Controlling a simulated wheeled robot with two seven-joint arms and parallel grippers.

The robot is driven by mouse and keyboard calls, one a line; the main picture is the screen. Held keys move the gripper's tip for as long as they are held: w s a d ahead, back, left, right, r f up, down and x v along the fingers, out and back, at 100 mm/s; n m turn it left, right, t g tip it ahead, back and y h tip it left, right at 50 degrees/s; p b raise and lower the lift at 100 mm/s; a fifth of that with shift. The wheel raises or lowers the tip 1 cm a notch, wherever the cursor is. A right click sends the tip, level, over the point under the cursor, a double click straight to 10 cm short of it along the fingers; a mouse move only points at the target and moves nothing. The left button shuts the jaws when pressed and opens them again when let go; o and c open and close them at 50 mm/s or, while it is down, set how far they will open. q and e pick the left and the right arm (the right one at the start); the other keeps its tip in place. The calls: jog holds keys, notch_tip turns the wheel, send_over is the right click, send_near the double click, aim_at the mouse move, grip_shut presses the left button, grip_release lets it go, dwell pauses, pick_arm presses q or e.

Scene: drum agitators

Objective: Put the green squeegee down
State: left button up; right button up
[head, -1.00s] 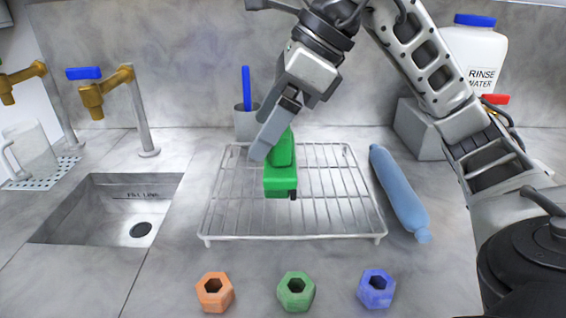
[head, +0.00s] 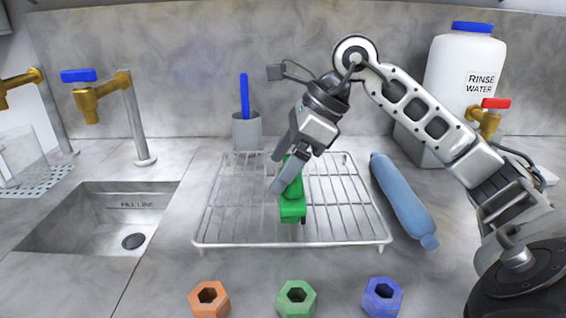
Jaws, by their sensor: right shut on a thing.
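The green squeegee (head: 292,208) is in the head view, over the middle of the wire rack (head: 222,243). My right gripper (head: 283,174) is shut on its upper part, and the squeegee hangs down below the fingers. I cannot tell whether its lower end touches the rack's wires. The fingers hide part of its handle. My left gripper is not in view.
A blue roll-shaped object (head: 403,200) lies right of the rack. Orange (head: 209,299), green (head: 296,299) and blue (head: 382,297) hex nuts line the front. A grey cup (head: 246,130) stands behind the rack, a sink (head: 95,215) left, a rinse water jug (head: 465,75) back right.

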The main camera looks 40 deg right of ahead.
jog(key=o, duration=1.2)
jog(key=p+v, duration=0.1)
jog(key=v, duration=1.1)
jog(key=shift+p, duration=0.3)
